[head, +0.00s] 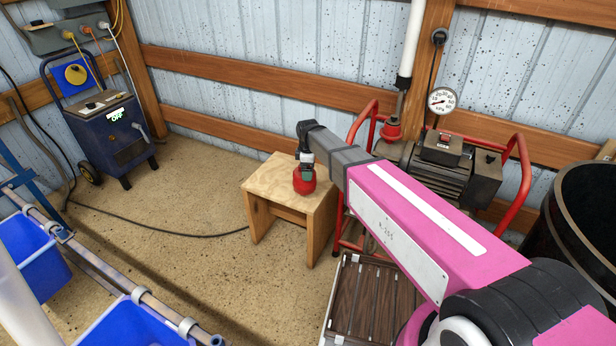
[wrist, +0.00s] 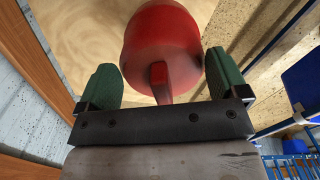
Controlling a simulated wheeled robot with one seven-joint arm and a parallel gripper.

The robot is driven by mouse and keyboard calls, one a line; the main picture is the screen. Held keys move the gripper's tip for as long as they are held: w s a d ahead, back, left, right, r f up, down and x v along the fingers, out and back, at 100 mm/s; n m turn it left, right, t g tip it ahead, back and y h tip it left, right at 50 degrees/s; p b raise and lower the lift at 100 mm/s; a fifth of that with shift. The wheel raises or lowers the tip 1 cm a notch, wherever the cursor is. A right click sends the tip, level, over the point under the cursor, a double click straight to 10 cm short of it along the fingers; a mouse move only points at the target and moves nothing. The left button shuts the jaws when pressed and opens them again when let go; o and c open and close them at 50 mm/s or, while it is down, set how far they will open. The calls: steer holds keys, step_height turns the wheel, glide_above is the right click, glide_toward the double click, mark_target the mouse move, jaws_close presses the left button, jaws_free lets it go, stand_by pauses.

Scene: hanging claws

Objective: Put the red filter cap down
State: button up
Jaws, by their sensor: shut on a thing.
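The red filter cap (head: 305,182) is a rounded red piece at the end of my arm, over the wooden stool (head: 266,182). In the wrist view the red filter cap (wrist: 165,40) fills the top middle, with a raised fin pointing toward my gripper. My gripper (head: 306,165) is shut on the cap from above; its green fingers (wrist: 162,80) stand on either side of the fin. The pale stool top (wrist: 85,25) shows behind the cap. I cannot tell whether the cap touches it.
A pump with red tube frame (head: 440,175) and a gauge (head: 441,100) stands right of the stool. A slatted platform (head: 372,305) lies in front. A dark drum (head: 585,220) is at right, blue bins (head: 30,250) at left. A black cable (head: 150,232) crosses the floor.

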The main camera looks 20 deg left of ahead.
steer(key=shift+f, duration=1.95)
steer(key=shift+f, duration=0.1)
steer(key=o, duration=1)
steer(key=shift+o, duration=0.2)
step_height(320, 180, up, 12)
steer(key=shift+r, duration=0.1)
